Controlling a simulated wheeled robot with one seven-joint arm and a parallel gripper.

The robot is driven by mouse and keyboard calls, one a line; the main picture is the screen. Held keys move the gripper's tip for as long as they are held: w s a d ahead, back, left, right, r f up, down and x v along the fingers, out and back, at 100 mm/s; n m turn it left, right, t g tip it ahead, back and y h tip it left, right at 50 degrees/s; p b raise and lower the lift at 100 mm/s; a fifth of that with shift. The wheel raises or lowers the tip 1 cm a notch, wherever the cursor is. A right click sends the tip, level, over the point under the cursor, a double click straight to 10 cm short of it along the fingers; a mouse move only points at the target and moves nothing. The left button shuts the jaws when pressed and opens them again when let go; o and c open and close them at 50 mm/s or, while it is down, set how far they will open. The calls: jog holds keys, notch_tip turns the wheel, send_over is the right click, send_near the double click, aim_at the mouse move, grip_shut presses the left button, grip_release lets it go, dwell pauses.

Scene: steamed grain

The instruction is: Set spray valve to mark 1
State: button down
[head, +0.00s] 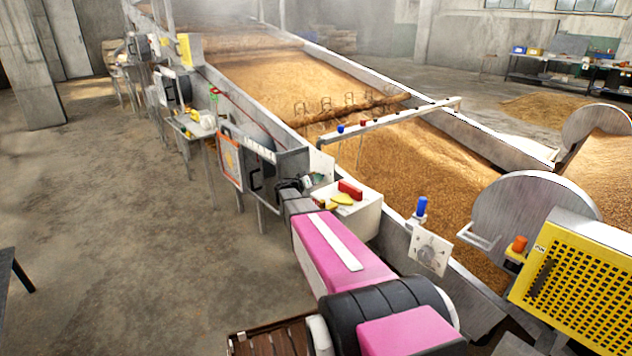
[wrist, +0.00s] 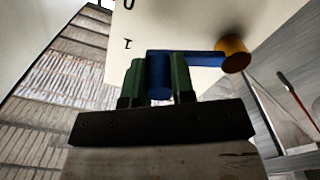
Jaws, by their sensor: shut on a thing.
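In the wrist view my gripper (wrist: 159,88) has its two green fingers shut on a blue lever (wrist: 205,58). The lever's bar runs to the right, to a round orange-yellow part (wrist: 236,55). Behind it is a pale plate (wrist: 185,22) with dark marks. One mark (wrist: 128,43) looks like an I, left of the lever; another at the top edge is cut off. I cannot tell which mark the lever is set to. In the head view my dark gripper (head: 292,184) is small beside a pale plate (head: 321,165) at the trough's side; the lever is not clear there.
A white box (head: 360,218) with a red block (head: 350,189) and yellow pieces stands right of my gripper. A grey cabinet (head: 290,165) is just beyond it. The long grain trough (head: 440,105) runs behind. A yellow perforated guard (head: 580,285) is at right.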

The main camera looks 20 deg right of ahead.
jog(key=c, duration=1)
grip_release()
jog(key=shift+o, duration=0.2)
jog(key=v, duration=1)
jog(key=shift+a, duration=0.4)
jog(key=shift+s, duration=0.2)
